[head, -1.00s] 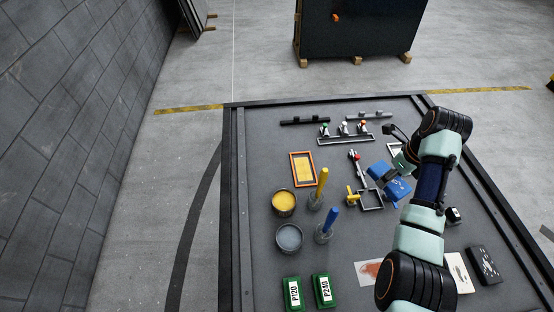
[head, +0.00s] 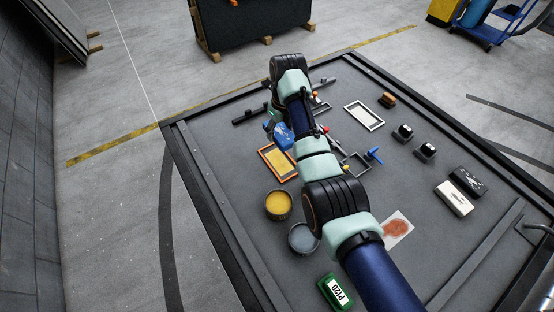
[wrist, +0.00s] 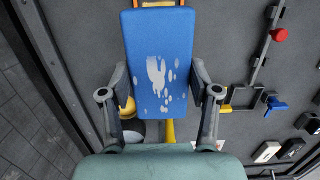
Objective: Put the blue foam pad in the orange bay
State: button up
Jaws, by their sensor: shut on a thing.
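The blue foam pad (wrist: 158,60), with white worn patches on its face, is held between the two fingers of my gripper (wrist: 160,82). In the head view the pad (head: 283,135) is at the far edge of the orange bay, apparently above the table. The orange bay (head: 263,155) is a rectangular orange frame with a yellow inside. In the wrist view only a bit of orange edge (wrist: 197,6) shows behind the top of the pad. My arm hides part of the gripper in the head view.
A yellow tub (head: 279,206) and a grey tub (head: 303,238) stand nearer than the bay. A white frame (head: 364,116) lies empty at the right. A clamp with a red knob (wrist: 279,35) and a blue-handled piece (head: 373,155) lie right of the bay.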

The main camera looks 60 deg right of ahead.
aim_at(279, 161)
notch_tip(279, 161, down, 14)
jog(key=b, duration=0.4)
jog(key=shift+w, duration=0.1)
jog(key=shift+f, duration=0.1)
jog(key=shift+f, duration=0.15)
jog(key=o, duration=1.3)
jog(key=r+p, duration=0.1)
jog(key=r, duration=0.3)
jog(key=s+r+p, duration=0.1)
jog(key=r+p, duration=0.1)
jog(key=r, duration=0.2)
jog(key=r+p, duration=0.1)
jog(key=r, duration=0.3)
jog(key=shift+s+a+r+p, duration=0.15)
jog(key=shift+a+r+p, duration=0.05)
jog(key=shift+a+p, duration=0.15)
jog(key=shift+a, duration=0.1)
